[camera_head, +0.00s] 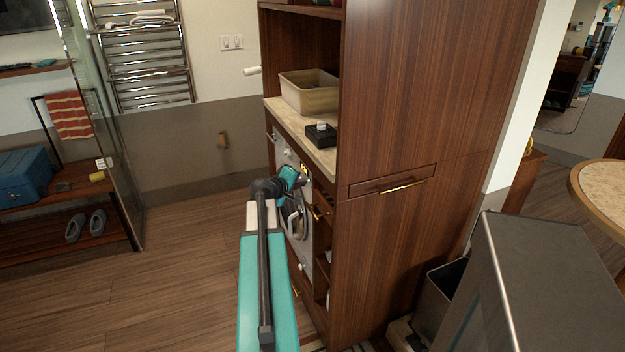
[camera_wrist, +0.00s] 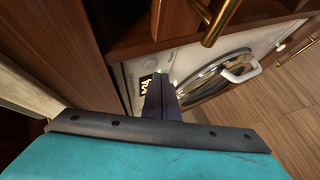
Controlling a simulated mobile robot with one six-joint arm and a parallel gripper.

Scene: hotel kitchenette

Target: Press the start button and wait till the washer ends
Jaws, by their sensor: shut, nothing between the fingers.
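The washer (camera_head: 283,153) is a white front-loader built into the wooden cabinet under the counter; my arm covers part of it in the head view. In the wrist view the washer (camera_wrist: 130,72) shows its control panel with a lit display (camera_wrist: 147,84), a small green light (camera_wrist: 158,72) and a round door (camera_wrist: 205,78) with a white handle (camera_wrist: 242,68). The door looks shut. My gripper (camera_wrist: 158,80) is shut and empty, its dark fingertips at the panel beside the display and just below the green light. I cannot tell whether they touch a button.
A beige bin (camera_head: 308,97) and a black box with a white knob (camera_head: 321,134) sit on the counter above. Brass handles (camera_wrist: 222,22) stick out close to my gripper. A tall cabinet side (camera_head: 420,90) stands to the right. The wooden floor (camera_head: 190,225) to the left is clear.

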